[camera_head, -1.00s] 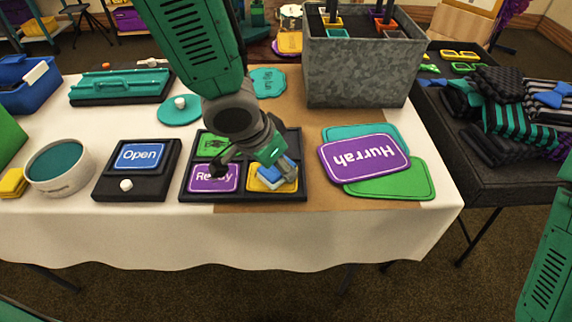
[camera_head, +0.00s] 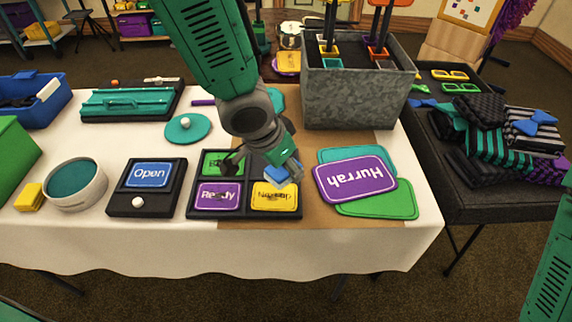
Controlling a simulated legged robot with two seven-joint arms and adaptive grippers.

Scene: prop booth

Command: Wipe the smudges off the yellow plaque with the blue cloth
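The yellow plaque (camera_head: 274,198) lies in the lower right compartment of a dark tray (camera_head: 212,214). Its lettering is hard to read, with darker smudgy marks around it. My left gripper (camera_head: 276,164) is above the tray, angled down to the right, and appears shut on the blue cloth (camera_head: 276,174). The cloth is bunched at the far edge of the yellow plaque, leaving most of its face bare; I cannot tell whether it touches. The gripper hides the tray's upper right compartment. My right gripper is out of view; only green arm casing shows at lower right.
The tray also holds a green plaque (camera_head: 222,163) and a purple plaque (camera_head: 218,196). An "Open" plaque stand (camera_head: 146,204) and a round tin (camera_head: 75,185) stand left. "Hurrah" signs (camera_head: 355,182) lie right, before a grey metal planter (camera_head: 355,98).

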